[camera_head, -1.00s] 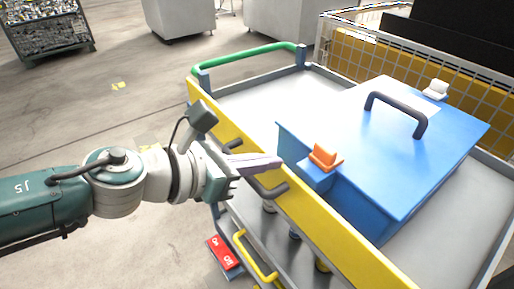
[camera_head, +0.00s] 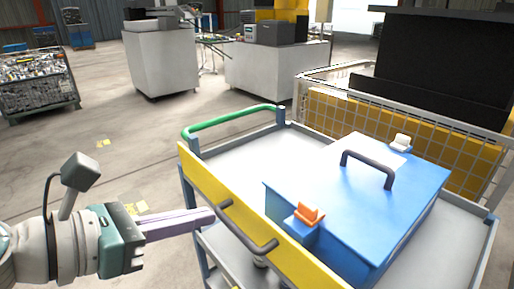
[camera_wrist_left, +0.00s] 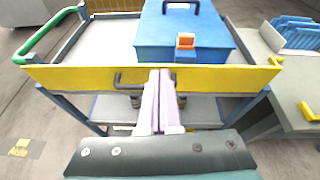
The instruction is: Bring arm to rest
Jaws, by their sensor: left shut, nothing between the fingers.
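My left gripper (camera_head: 208,215) reaches in from the lower left in the head view. Its long pale-purple fingers are shut and empty, pointing right at the yellow side of the cart. In the left wrist view the closed fingers (camera_wrist_left: 164,76) point ahead and overlap the dark handle on the yellow panel; whether they touch it I cannot tell. The cart (camera_head: 225,193) carries a blue box (camera_head: 350,200) with a dark handle on its lid and an orange latch (camera_head: 309,213) at its near side. My right gripper is in neither view.
A mesh fence (camera_head: 420,140) with yellow panels stands behind the cart. A bin of metal parts (camera_head: 38,82) and white cabinets (camera_head: 160,60) stand further back. The floor left of the cart is open. A grey table (camera_wrist_left: 280,75) is at right in the wrist view.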

